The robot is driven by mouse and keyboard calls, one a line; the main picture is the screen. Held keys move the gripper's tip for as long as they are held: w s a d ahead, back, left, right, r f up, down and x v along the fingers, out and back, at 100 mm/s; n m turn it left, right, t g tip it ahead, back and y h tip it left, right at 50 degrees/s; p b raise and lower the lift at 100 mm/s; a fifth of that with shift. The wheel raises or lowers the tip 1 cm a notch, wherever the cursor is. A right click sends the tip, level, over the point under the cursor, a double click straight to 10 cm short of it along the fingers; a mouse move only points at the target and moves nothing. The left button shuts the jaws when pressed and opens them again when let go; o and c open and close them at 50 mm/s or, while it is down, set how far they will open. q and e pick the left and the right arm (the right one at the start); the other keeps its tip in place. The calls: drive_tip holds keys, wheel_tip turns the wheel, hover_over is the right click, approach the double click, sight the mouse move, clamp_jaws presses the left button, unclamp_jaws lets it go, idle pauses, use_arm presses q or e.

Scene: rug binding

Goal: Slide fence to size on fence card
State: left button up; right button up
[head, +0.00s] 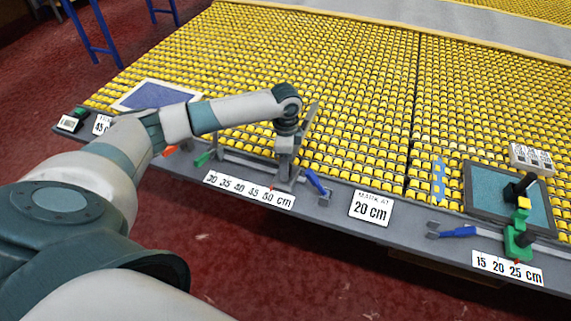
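A white card (370,208) at the bench's front edge reads 20 cm; its small top line is hard to read. At the right, a green sliding fence (518,240) with a dark knob sits on a rail above a scale strip (507,268) marked 15, 20, 25 cm. Its small red pointer is near the 25 end. My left gripper (288,172) points down at the left rail, above a longer scale (248,190) marked 30 to 50 cm. It is away from the green fence. Its fingers blend with grey parts there, so I cannot tell their opening. My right gripper is not in view.
Blue-handled clamps (317,183) and (458,232) stand on the grey front ledge. A blue framed panel (155,95) lies at the left and a teal framed panel (480,190) at the right. Rows of yellow rollers cover the table behind. Red carpet lies in front.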

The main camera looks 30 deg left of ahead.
use_arm(q)
drive_tip(key=shift+f, duration=0.7)
